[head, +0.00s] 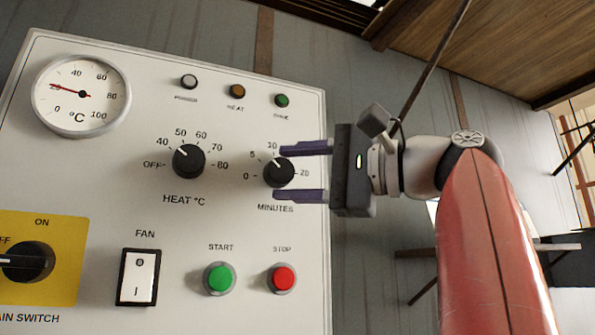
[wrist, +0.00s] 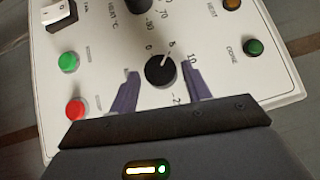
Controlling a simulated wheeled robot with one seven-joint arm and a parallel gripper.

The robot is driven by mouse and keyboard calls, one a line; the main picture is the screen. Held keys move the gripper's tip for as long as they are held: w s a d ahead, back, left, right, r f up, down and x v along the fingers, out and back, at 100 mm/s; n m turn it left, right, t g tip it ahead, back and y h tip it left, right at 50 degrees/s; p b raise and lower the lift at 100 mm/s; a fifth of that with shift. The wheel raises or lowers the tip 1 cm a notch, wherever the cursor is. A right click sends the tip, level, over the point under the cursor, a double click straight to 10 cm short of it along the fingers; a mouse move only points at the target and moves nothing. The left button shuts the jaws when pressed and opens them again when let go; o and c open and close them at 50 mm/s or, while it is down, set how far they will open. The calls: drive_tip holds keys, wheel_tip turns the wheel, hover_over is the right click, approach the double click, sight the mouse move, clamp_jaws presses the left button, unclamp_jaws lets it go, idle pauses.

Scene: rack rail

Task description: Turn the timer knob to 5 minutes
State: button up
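The timer knob (head: 279,173) is a round black knob with a white pointer line, on the white panel above the word MINUTES. It also shows in the wrist view (wrist: 160,71). There its line points about at the 5; in the head view the line leans up and left, toward the 5 to 10 part of the scale. My gripper (head: 278,172) comes from the right with its two purple fingers open, one above and one below the knob. In the wrist view my gripper (wrist: 158,68) shows a gap between each finger and the knob.
The heat knob (head: 188,161) is left of the timer knob. The green start button (head: 219,279) and red stop button (head: 282,279) lie below. Indicator lamps (head: 237,91) are above. The fan switch (head: 138,277), main switch (head: 28,262) and thermometer dial (head: 81,95) are further left.

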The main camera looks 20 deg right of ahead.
drive_tip(key=shift+o, duration=0.9)
drive_tip(key=v, duration=0.8)
drive_tip(key=shift+w, duration=0.1)
